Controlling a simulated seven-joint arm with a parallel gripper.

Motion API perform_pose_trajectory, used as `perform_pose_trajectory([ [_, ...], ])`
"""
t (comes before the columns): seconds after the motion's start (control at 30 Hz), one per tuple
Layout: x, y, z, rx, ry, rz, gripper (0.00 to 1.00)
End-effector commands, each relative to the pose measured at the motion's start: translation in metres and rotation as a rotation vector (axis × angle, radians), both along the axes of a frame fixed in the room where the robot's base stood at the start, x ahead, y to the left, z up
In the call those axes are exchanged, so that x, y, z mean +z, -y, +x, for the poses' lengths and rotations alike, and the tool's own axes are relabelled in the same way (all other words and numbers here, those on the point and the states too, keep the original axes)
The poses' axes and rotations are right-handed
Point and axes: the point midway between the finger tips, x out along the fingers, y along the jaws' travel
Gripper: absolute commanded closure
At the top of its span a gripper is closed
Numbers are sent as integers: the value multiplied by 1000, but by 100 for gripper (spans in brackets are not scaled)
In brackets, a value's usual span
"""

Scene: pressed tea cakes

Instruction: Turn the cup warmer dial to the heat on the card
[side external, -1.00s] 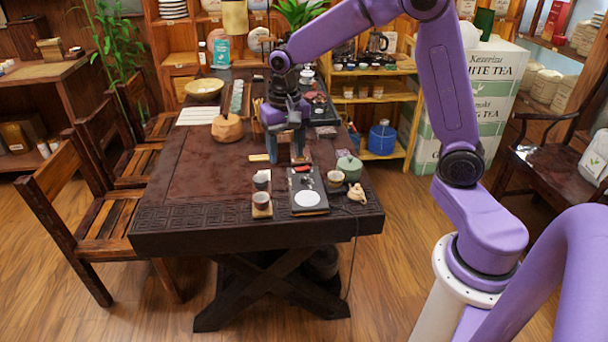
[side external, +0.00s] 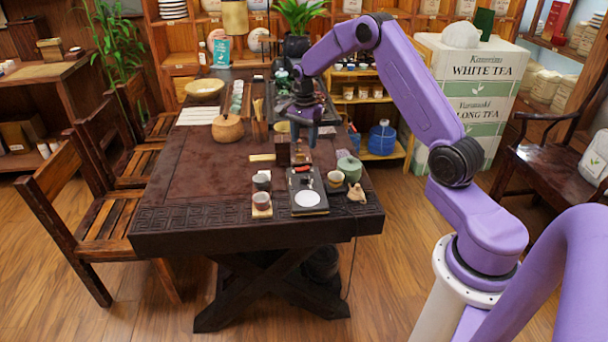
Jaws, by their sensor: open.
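The cup warmer (side external: 309,199) is a flat black slab with a white round plate. It lies near the table's front edge in the side external view. I cannot pick out the card with certainty. My gripper (side external: 304,144) points down beyond the warmer's far end, seemingly above the table. It is open, and I see nothing held in it. It partly hides the small items behind it.
Cups (side external: 262,200) stand left of the warmer and another cup (side external: 335,179) to its right. A green lidded pot (side external: 350,167) and a small beige figure (side external: 357,193) are further right. A round wooden pot (side external: 227,128) stands at the back. The left tabletop (side external: 205,180) is clear.

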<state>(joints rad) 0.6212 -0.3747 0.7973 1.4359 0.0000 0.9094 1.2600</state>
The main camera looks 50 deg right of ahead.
Motion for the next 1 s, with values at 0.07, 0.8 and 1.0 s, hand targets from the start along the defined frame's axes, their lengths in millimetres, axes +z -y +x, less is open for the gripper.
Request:
perform_pose_trajectory([
  [0.07, -17, 0, -1, 0, -4, 1, 44],
  [0.8, -133, 0, 0, 1, 0, 0, 44],
  [1.0, -138, 0, 0, 2, 2, -1, 44],
])
